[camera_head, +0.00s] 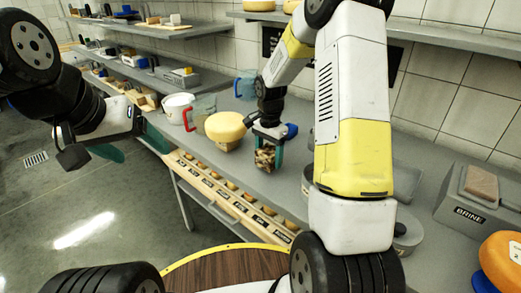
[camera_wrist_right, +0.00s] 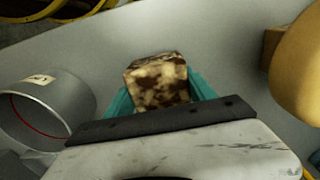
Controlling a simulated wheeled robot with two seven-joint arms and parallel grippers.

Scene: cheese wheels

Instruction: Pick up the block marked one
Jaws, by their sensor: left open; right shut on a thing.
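A mottled brown-and-cream block (camera_head: 265,158) is between the teal fingers of my right gripper (camera_head: 268,150), at the grey counter's front side. In the right wrist view the block (camera_wrist_right: 158,82) fills the space between the two fingers (camera_wrist_right: 160,96), which are shut on it. No number shows on its visible faces. I cannot tell whether it touches the counter. My left gripper (camera_head: 92,154) is open and empty over the floor at the left, away from the counter.
A yellow cheese wheel (camera_head: 225,126) stands left of the block, with a white red-handled mug (camera_head: 177,107) and a blue jug (camera_head: 246,84) near it. A wooden rail with labels (camera_head: 222,196) runs below the counter's front edge. A BRINE box (camera_head: 472,206) is at right.

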